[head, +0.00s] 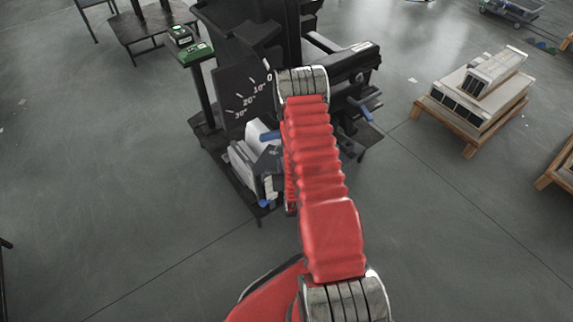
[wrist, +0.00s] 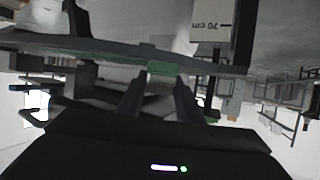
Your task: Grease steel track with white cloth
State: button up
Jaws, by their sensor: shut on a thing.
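In the wrist view my gripper (wrist: 159,88) has its two dark fingers around a small pale grey-white piece, likely the white cloth (wrist: 158,104). The fingertips are close to a long dark grey bar (wrist: 90,43) that crosses the view. The bar may be the steel track, but I cannot be sure. A green patch (wrist: 162,68) shows at the bar's edge just beyond the fingertips; I cannot tell whether it is touched. In the head view my red arm reaches toward a dark machine, and I cannot make out the fingers or the cloth there.
The dark machine has an angle scale plate (head: 243,98). Green-topped items (head: 196,53) stand at its left, near a dark table (head: 150,30). Pale metal parts (head: 475,95) lie on a wooden pallet at right. The grey floor in front is open.

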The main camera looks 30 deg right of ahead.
jog(key=shift+s+a+f, duration=0.15)
jog(key=shift+a, duration=0.05)
jog(key=shift+d+r, duration=0.15)
jog(key=shift+r, duration=1.4)
jog(key=shift+s+a+f+v, duration=0.15)
jog(key=shift+f+v, duration=0.35)
jog(key=shift+v, duration=1.8)
jog(key=shift+s+a+f+v, duration=0.15)
jog(key=shift+f+v, duration=0.35)
jog(key=shift+v, duration=1.75)
jog(key=shift+s+d+f+v, duration=0.1)
jog(key=shift+s+f+v, duration=0.3)
jog(key=shift+v, duration=1.9)
jog(key=shift+w+f, duration=0.1)
jog(key=shift+w, duration=0.1)
